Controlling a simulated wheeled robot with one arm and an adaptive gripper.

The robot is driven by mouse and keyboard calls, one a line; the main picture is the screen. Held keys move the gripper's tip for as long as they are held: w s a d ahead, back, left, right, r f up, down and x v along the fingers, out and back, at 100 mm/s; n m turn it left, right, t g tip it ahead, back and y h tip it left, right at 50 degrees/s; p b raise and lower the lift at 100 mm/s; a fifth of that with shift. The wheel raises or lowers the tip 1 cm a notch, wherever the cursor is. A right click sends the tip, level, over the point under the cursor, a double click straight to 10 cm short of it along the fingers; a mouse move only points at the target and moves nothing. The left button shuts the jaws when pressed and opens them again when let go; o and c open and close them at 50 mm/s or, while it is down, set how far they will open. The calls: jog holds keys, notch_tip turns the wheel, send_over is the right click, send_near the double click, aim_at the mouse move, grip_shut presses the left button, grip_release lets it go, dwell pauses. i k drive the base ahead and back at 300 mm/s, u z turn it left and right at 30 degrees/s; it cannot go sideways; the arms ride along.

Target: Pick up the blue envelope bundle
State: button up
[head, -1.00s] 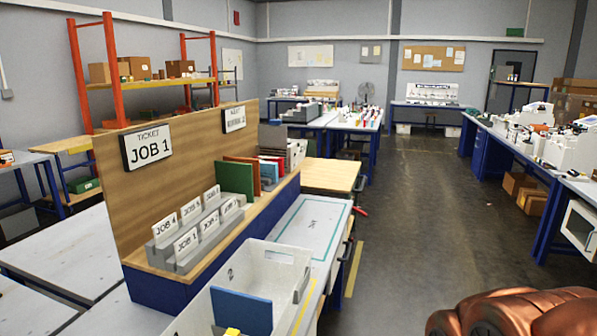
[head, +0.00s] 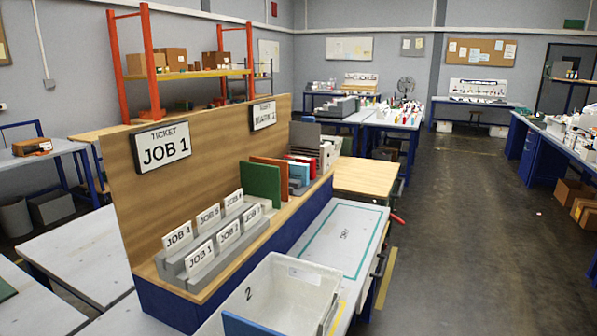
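A flat blue slab (head: 247,326), which may be the blue envelope bundle, stands in the white bin (head: 300,271) marked 2 at the bottom of the head view. Only its top edge shows; the rest is cut off by the frame's lower edge. My gripper is not in view.
A wooden board with a JOB 1 ticket sign (head: 162,147) rises behind grey stepped holders of job cards (head: 201,257). A green panel (head: 262,184) and an orange panel (head: 270,172) stand farther along the shelf. A white surface with a green outline (head: 345,232) is bare. Open floor (head: 450,240) lies right.

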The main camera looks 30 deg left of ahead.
aim_at(297, 170)
jog(key=z, duration=0.05)
jog(key=i, duration=3.4)
jog(key=u, duration=2.85)
